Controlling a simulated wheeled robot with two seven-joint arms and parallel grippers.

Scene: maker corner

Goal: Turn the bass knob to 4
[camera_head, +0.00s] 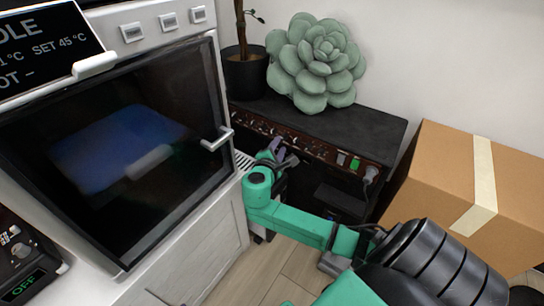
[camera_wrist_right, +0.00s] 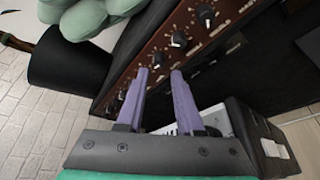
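The black amplifier (camera_head: 345,130) has a brown front panel with a row of small dark knobs; the panel also fills the top of the right wrist view (camera_wrist_right: 215,14). The knob labels are too small to read, so I cannot tell which is the bass knob or its setting. My right gripper (camera_head: 279,152) is in front of the panel's left part. In the right wrist view its two purple fingers (camera_wrist_right: 160,72) are apart, with a knob (camera_wrist_right: 158,61) showing just beyond and between the tips. I cannot tell whether they touch it. My left gripper is not in view.
A green succulent-shaped cushion (camera_head: 318,62) and a dark plant pot (camera_head: 245,74) are on the amplifier's top. A cardboard box (camera_head: 438,165) stands close on the right. A white oven-like machine (camera_head: 195,185) with a protruding handle (camera_head: 217,139) stands close on the left.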

